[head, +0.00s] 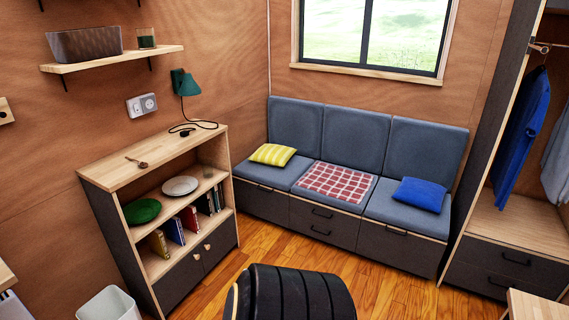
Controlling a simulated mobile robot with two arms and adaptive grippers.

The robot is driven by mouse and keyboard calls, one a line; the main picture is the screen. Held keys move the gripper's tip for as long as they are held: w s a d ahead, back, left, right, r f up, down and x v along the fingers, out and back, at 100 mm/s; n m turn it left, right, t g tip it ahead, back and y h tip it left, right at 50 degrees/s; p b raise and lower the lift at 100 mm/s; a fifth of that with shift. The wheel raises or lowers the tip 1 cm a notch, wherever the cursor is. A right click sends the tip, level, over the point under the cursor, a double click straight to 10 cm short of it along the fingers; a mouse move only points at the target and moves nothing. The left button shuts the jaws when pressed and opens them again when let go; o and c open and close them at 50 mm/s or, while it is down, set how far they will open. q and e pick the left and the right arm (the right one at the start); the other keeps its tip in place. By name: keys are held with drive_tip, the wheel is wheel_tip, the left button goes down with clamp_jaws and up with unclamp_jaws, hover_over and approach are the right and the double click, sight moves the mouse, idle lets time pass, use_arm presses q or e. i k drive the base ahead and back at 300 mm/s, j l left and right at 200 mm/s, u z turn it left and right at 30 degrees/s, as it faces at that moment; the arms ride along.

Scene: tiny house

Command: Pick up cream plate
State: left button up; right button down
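The cream plate (180,186) lies on the upper shelf inside the low bookcase (150,165), under its wooden top. A green plate (142,211) lies to its left on the same shelf. Nothing visibly touches the cream plate. Neither of my grippers is in view.
Several books (174,230) stand on the shelf below, above two closed cabinet doors (205,264). A wooden spoon (137,163) and a green lamp (188,88) are above. A dark ribbed shape (292,292) fills the bottom middle. A white bin (109,304) stands left. Wooden floor (262,258) shows between.

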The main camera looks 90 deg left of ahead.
sight(180, 185)
drive_tip(key=u, duration=3.55)
drive_tip(key=i+l+u, duration=0.1)
drive_tip(key=i, duration=0.4)
drive_tip(key=i+l+u, duration=0.15)
drive_tip(key=i+l, duration=0.15)
drive_tip(key=i, duration=0.2)
